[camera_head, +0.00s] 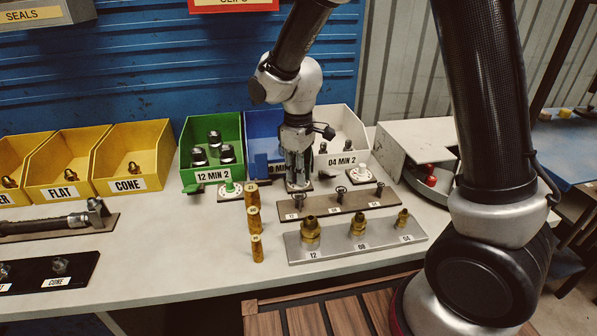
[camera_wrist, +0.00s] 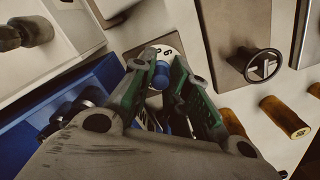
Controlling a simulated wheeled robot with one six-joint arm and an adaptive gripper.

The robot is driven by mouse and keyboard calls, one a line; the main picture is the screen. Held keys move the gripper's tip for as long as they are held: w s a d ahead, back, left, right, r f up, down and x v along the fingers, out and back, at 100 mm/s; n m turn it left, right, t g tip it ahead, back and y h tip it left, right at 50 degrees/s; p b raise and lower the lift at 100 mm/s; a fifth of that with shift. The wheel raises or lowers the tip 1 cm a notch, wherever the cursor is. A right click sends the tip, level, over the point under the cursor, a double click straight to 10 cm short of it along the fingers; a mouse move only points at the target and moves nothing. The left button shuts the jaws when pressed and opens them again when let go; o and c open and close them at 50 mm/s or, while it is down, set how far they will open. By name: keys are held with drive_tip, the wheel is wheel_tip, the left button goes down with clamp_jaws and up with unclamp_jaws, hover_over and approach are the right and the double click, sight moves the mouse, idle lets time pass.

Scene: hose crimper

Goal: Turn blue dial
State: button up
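The blue dial has a small blue knob (camera_wrist: 159,75) on a white numbered disc (camera_wrist: 166,51) in the wrist view. My gripper (camera_wrist: 163,66) points down at it, with one green-padded finger on each side of the knob. The fingers are apart; the left one looks very close to the knob, and I cannot tell whether it touches. In the head view my gripper (camera_head: 298,183) is in front of the blue bin (camera_head: 264,126) and hides the knob.
A green dial (camera_head: 229,189) stands to the left and a pale dial (camera_head: 362,171) to the right. A brown rail with dark fittings (camera_head: 337,201) and a grey rail with brass fittings (camera_head: 357,239) lie in front.

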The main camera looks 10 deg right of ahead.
clamp_jaws()
drive_tip(key=shift+m, duration=2.8)
drive_tip(key=shift+o, duration=2.1)
unclamp_jaws()
